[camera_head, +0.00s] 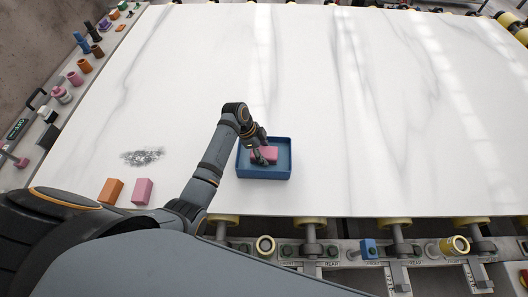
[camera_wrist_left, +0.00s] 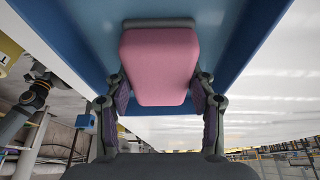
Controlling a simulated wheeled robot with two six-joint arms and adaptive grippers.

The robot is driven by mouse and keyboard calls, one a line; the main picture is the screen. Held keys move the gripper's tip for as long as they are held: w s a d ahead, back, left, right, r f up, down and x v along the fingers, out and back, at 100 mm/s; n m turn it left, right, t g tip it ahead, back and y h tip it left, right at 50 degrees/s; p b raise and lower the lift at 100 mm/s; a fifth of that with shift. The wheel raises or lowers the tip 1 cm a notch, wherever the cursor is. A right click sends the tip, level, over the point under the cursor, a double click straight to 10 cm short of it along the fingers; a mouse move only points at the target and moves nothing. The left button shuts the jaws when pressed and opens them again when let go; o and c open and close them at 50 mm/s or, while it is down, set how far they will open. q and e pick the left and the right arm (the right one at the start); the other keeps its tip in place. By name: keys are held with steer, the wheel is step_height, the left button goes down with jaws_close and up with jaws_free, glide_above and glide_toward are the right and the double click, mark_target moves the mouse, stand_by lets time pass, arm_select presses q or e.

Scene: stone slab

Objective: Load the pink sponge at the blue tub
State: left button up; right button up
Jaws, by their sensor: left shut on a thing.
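The blue tub (camera_head: 281,174) sits on the white slab near its front edge, and its blue walls fill much of the left wrist view (camera_wrist_left: 82,35). A pink sponge (camera_head: 270,151) is inside the tub's outline. My left gripper (camera_head: 263,157) reaches down into the tub and is shut on this sponge. In the left wrist view the sponge (camera_wrist_left: 160,65) lies between the two fingers. I cannot tell whether it touches the tub floor. A second pink block (camera_head: 142,192) lies on the slab to the left, beside an orange block (camera_head: 111,191). My right gripper is not in view.
Several coloured items (camera_head: 75,78) line the ledge at the left. Rollers and a blue box (camera_head: 368,249) are along the front rail. The slab right of the tub is clear.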

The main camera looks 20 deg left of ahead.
mark_target(264, 151)
arm_select(q)
steer(key=shift+s+f, duration=0.1)
steer(key=shift+f, duration=0.05)
stand_by(1.3)
steer(key=shift+p, duration=0.35)
step_height(264, 151, up, 7)
steer(key=p, duration=0.7)
steer(key=shift+w, duration=0.2)
steer(key=n+b, duration=0.1)
steer(key=n, duration=0.1)
steer(key=w+r+n+t+b, duration=0.1)
steer(key=b, duration=0.1)
steer(key=r+n+t+y+b, duration=0.1)
steer(key=n+b, duration=0.1)
steer(key=shift+w+a+n, duration=0.25)
steer(key=shift+n, duration=0.05)
steer(key=a+r+n+t+y+b, duration=0.1)
steer(key=a+r+n+y+b, duration=0.2)
steer(key=r+n, duration=0.3)
steer(key=shift+s+n+b, duration=0.4)
steer(key=shift+n+b, duration=0.3)
steer(key=shift+n, duration=1.3)
